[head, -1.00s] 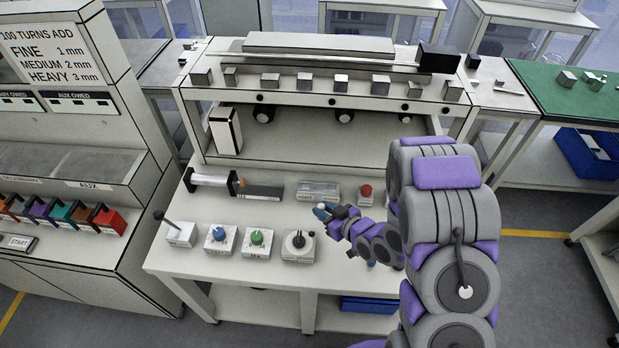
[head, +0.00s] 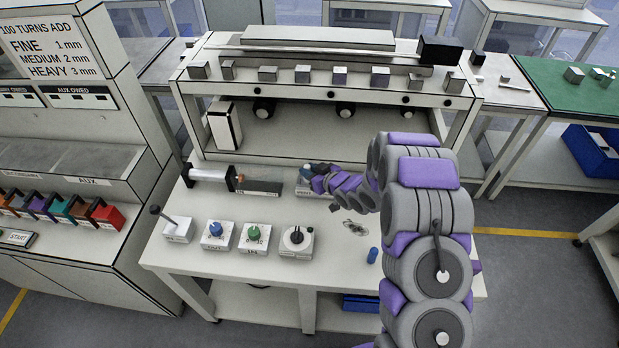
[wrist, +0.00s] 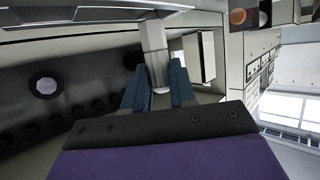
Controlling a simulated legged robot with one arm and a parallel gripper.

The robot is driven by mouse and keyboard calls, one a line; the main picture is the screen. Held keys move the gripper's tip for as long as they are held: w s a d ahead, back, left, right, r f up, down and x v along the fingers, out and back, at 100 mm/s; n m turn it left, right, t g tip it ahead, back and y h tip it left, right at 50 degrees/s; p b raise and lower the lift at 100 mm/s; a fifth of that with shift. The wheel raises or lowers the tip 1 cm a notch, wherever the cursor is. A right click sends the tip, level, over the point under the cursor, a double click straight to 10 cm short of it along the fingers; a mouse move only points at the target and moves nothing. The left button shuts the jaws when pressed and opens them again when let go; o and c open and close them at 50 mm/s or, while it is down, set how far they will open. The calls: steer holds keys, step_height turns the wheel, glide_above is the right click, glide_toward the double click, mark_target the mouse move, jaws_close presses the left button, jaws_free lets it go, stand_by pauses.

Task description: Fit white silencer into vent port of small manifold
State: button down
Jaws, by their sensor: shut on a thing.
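My gripper (head: 306,172) is over the back middle of the white workbench in the head view. In the wrist view its two teal fingers (wrist: 159,88) are shut on a pale piece, which I take for the white silencer (wrist: 158,72). The silencer is too small to make out in the head view. A low grey labelled block (head: 303,189), possibly the small manifold, lies right at the gripper and is partly covered by it. I cannot tell whether the silencer touches it, and no vent port can be made out.
A silver cylinder (head: 210,174) lies left of the gripper. Several control boxes, such as the green-knobbed one (head: 254,239), line the front. A blue cylinder (head: 373,255) stands at front right. A raised shelf (head: 320,93) with metal blocks closes off the back.

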steer(key=f, duration=0.2)
steer(key=shift+s+a+f+b, duration=0.2)
steer(key=shift+f+b, duration=0.15)
steer(key=shift+a+f, duration=0.35)
steer(key=c, duration=1.4)
jaws_free()
steer(key=shift+w+a+f, duration=0.1)
steer(key=shift+w, duration=0.05)
steer(key=o, duration=0.5)
steer(key=shift+r, duration=0.25)
steer(key=shift+c, duration=0.2)
steer(key=shift+d, duration=0.35)
steer(key=p+v, duration=0.2)
steer(key=v, duration=1)
steer(key=shift+a+r, duration=0.1)
